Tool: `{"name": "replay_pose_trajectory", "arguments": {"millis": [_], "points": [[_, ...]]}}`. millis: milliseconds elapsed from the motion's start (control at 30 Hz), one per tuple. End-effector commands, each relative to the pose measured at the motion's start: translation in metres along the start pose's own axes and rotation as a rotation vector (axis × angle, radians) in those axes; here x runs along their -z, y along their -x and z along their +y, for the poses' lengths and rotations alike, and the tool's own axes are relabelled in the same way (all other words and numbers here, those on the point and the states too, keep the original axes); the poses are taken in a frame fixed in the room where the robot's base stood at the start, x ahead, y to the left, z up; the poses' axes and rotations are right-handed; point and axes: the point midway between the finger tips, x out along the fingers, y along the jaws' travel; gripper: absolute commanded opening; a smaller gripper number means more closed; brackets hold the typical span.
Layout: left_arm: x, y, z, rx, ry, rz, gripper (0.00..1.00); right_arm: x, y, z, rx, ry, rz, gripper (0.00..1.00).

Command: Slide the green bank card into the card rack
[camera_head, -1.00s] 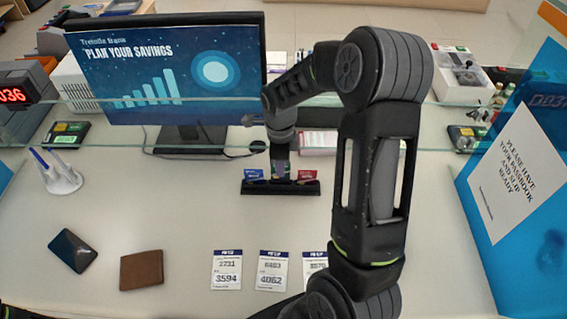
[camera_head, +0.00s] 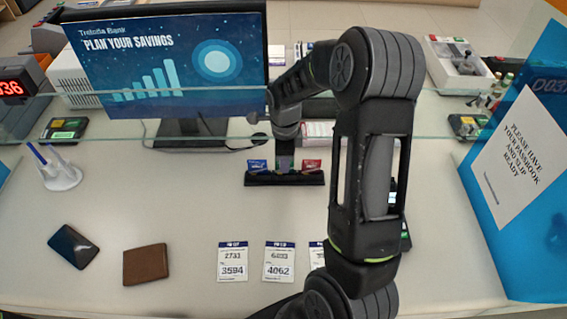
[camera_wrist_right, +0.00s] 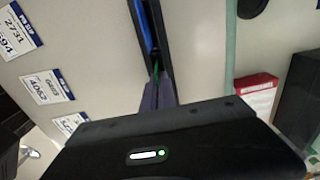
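The black card rack (camera_head: 262,180) stands on the counter in front of the monitor, with a blue card (camera_head: 257,165) at its left and a red card (camera_head: 311,165) at its right. My right gripper (camera_head: 285,168) points down at the middle of the rack, between these cards. In the right wrist view its fingers (camera_wrist_right: 158,88) are close together at the rack (camera_wrist_right: 163,45). A thin green edge of the green bank card (camera_wrist_right: 156,74) shows at the fingertips; the rest is hidden. Its seating depth cannot be told. My left gripper is out of view.
A glass screen crosses behind the rack, near the monitor (camera_head: 170,65). Several PIN slips (camera_head: 280,262), a brown wallet (camera_head: 145,264), a dark phone-like object (camera_head: 73,246) and a pen holder (camera_head: 62,178) lie on the counter. A blue sign panel (camera_head: 520,190) stands right.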

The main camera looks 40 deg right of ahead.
Motion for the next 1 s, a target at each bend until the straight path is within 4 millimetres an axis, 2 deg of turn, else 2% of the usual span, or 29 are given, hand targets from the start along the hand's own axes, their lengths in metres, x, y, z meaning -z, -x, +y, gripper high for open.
{"name": "replay_pose_trajectory", "arguments": {"millis": [100,433,767,1000], "points": [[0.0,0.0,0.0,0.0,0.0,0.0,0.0,0.0,0.0,0.0,0.0,0.0,0.0,0.0],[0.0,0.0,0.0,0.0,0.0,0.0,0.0,0.0,0.0,0.0,0.0,0.0,0.0,0.26],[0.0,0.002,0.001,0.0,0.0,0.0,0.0,0.0,0.003,0.0,0.0,0.0,0.0,0.26],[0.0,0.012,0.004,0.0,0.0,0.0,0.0,0.0,0.017,0.0,0.0,0.0,0.0,0.26]]}}
